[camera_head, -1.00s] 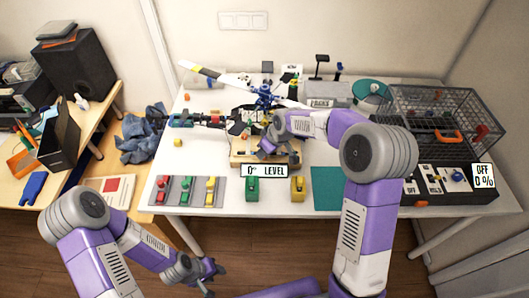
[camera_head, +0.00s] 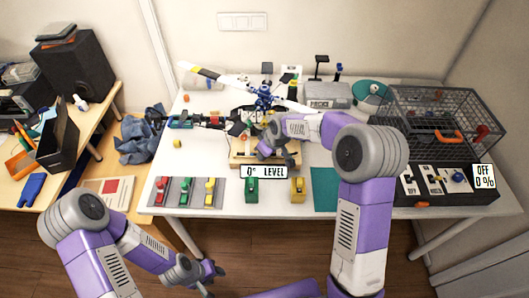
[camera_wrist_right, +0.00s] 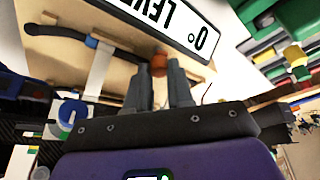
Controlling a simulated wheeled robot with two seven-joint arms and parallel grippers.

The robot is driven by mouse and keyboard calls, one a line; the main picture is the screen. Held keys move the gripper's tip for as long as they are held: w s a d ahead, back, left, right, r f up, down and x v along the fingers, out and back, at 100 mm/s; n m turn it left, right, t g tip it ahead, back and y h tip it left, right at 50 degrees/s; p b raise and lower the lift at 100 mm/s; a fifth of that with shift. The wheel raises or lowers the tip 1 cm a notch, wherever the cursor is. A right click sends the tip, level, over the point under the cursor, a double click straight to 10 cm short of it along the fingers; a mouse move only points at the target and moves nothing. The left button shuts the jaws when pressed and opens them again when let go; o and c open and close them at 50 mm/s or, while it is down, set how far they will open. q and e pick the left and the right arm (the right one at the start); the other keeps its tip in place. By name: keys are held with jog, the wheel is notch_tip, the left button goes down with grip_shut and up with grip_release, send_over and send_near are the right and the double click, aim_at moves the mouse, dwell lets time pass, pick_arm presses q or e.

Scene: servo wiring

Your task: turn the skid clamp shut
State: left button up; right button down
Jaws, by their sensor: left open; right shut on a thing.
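In the right wrist view an orange-red knob (camera_wrist_right: 160,62), which looks like the clamp's handle, sits at the fingertips of my right gripper (camera_wrist_right: 161,78). The gripper is shut on it. A dark bar (camera_wrist_right: 65,34) runs along the pale wooden board (camera_wrist_right: 75,14) towards the knob. In the head view the wooden board (camera_head: 239,159) stands under the model helicopter (camera_head: 264,97), and my right wrist covers its right part. The clamp itself is too small or hidden there. My left gripper (camera_head: 212,280) is open and empty, below the table's front edge.
A "0° LEVEL" sign (camera_head: 263,171) stands at the board's front. Green (camera_head: 252,190) and yellow (camera_head: 297,190) blocks are in front. A grey tray (camera_head: 166,205) with coloured pieces lies left. A wire cage (camera_head: 445,117) and a black control box (camera_head: 447,199) are right.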

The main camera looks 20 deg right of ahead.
jog(key=shift+a+m+h, duration=0.1)
jog(key=shift+m+h, duration=0.4)
jog(key=shift+m, duration=0.9)
jog(key=c, duration=1)
grip_release()
jog(key=shift+t, duration=0.3)
jog(key=p+v, duration=0.1)
jog(key=v, duration=0.6)
jog(key=shift+s+r+p, duration=0.15)
jog(key=shift+r+p, duration=0.1)
jog(key=shift+p, duration=0.05)
